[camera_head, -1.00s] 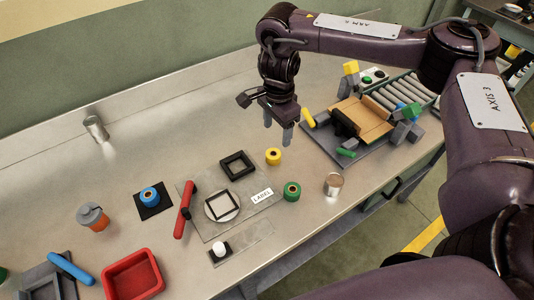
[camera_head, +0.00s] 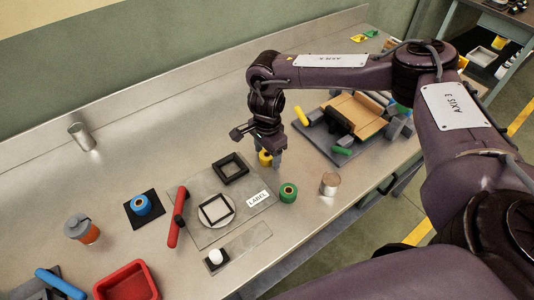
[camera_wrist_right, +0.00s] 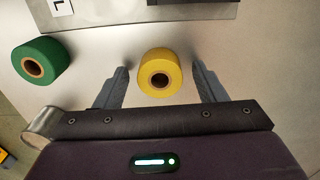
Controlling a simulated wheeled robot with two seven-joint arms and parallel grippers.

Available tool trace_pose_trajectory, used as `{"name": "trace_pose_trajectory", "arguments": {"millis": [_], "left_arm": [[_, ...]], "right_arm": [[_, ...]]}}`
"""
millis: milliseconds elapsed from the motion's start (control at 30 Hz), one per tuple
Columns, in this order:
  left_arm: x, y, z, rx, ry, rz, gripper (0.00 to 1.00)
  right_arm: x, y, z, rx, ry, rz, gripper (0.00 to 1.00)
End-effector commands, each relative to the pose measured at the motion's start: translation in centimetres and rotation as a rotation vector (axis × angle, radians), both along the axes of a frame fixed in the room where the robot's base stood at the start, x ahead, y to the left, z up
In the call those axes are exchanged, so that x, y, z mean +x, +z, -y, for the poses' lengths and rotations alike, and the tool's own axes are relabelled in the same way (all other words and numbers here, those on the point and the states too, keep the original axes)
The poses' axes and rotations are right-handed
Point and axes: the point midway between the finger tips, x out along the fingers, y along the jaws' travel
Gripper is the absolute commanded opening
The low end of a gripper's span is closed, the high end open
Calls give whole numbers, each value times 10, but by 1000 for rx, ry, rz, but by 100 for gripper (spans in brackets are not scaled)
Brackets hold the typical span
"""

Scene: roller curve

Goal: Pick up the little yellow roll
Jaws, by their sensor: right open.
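The little yellow roll (camera_head: 265,158) stands on the metal table, right of the grey plate with the label. In the right wrist view the yellow roll (camera_wrist_right: 160,73) shows its brown core and sits between the two fingers, with a gap on each side. My right gripper (camera_head: 268,160) is open and low over the roll, and its fingers partly hide the roll in the head view. The fingers also show in the right wrist view (camera_wrist_right: 160,88). My left gripper is not in view.
A green roll (camera_head: 288,193) stands close by, and a metal can (camera_head: 330,184) is right of it. A black square frame (camera_head: 230,168) lies on the plate to the left. A blue roll (camera_head: 141,205) is further left. A cardboard and roller assembly (camera_head: 358,115) is behind right.

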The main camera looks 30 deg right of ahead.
Motion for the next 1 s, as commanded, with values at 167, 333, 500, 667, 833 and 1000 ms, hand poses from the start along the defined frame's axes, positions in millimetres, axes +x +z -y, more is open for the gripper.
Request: {"name": "trace_pose_trajectory", "arguments": {"millis": [167,333,500,667,833,1000], "left_arm": [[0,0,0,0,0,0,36],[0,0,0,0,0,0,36],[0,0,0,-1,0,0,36],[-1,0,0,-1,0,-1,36],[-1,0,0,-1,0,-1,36],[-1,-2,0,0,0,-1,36]], "right_arm": [[0,-3,0,-1,0,1,64],[0,-3,0,-1,-1,1,52],[0,-3,0,-1,-1,1,30],[0,-3,0,-1,-1,1,16],[1,-2,0,0,-1,1,16],[1,4,0,1,-1,3,16]]}}
